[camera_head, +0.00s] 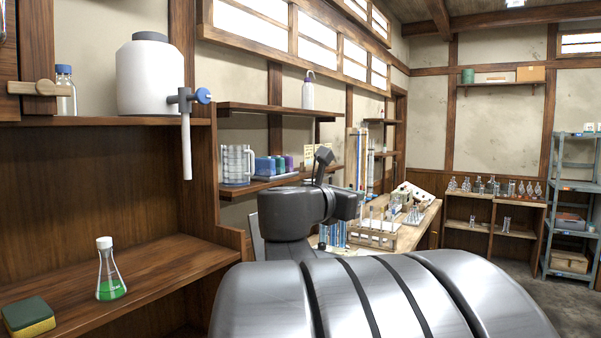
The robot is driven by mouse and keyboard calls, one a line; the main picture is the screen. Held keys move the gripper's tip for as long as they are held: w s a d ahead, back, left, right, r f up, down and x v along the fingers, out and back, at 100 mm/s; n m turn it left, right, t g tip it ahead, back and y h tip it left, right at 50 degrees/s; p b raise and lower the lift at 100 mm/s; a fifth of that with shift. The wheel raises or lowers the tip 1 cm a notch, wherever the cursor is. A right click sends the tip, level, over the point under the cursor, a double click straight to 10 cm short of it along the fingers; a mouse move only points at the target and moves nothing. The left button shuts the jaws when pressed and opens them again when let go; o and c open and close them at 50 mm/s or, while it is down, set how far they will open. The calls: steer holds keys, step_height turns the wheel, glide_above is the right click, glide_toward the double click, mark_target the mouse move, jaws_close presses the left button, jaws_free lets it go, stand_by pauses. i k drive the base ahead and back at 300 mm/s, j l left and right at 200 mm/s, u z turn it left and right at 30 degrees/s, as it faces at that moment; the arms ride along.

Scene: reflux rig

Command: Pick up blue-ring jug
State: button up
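I cannot make out a jug with a clear blue ring. Clear graduated glass vessels (237,163) stand at the left end of the middle wall shelf, too small to tell whether one has a ring. My gripper is not clearly distinguishable: my dark arm reaches to the middle of the view, and a thin dark part (323,163) stands up at its far end. I cannot tell its fingers or whether they hold anything. My arm hides part of the long bench behind it.
A flask with green liquid (110,272) and a sponge (28,317) sit on the left wooden counter (165,270). A white tank with a blue tap (150,75) stands on the shelf above. A tube rack (372,235) stands on the far bench. Open floor shows at right.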

mark_target(235, 159)
steer(key=i+l+u, duration=0.5)
steer(key=i, duration=0.2)
steer(key=i+l+u, duration=0.1)
steer(key=i+u, duration=0.15)
steer(key=u, duration=0.15)
steer(key=i+l+u, duration=0.2)
steer(key=u, duration=0.2)
